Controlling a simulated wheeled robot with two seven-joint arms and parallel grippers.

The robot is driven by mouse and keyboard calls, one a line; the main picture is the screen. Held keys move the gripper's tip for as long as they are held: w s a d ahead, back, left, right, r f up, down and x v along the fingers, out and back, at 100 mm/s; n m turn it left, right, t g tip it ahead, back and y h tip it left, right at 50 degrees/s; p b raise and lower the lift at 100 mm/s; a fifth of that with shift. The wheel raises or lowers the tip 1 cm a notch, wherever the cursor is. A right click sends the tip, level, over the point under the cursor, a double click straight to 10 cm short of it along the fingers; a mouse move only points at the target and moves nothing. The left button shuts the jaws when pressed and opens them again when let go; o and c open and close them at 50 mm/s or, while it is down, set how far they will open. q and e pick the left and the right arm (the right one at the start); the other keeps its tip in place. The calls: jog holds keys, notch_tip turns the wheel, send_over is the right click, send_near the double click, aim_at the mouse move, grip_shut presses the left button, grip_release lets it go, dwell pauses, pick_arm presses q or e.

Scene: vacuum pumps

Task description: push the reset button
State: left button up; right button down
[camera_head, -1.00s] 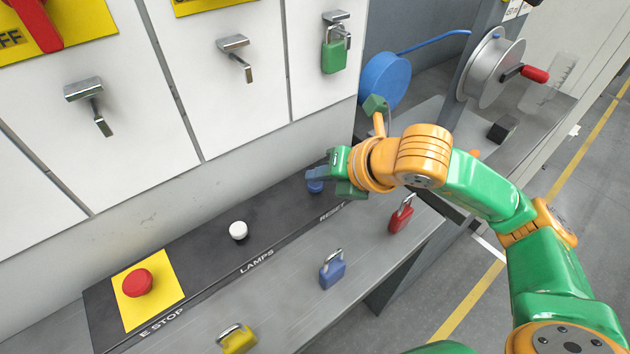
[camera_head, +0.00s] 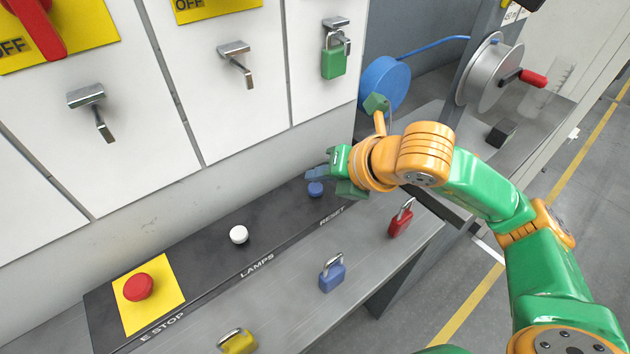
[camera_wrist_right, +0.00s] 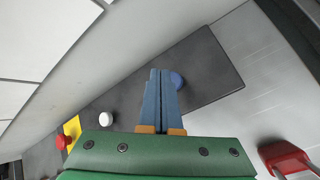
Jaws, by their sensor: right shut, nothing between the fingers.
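The blue reset button (camera_head: 315,189) sits at the right end of the black panel strip, beside the word RESET. My right gripper (camera_head: 317,173) is just above and behind it in the head view, its fingers shut and empty. In the right wrist view the shut blue fingers (camera_wrist_right: 160,76) show beside the blue button (camera_wrist_right: 177,80), partly overlapping its left edge. Whether they touch is not clear. My left gripper is not in view.
On the same panel are a white lamps button (camera_head: 238,234) and a red emergency stop (camera_head: 138,287) on a yellow plate. Red (camera_head: 400,219), blue (camera_head: 332,273) and yellow (camera_head: 237,341) padlocks lie on the grey ledge. White cabinet doors (camera_head: 230,110) rise behind.

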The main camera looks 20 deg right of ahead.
aim_at(319, 192)
jog(key=shift+r, duration=0.2)
notch_tip(319, 192, up, 6)
jog(key=p, duration=0.4)
dwell(0.6)
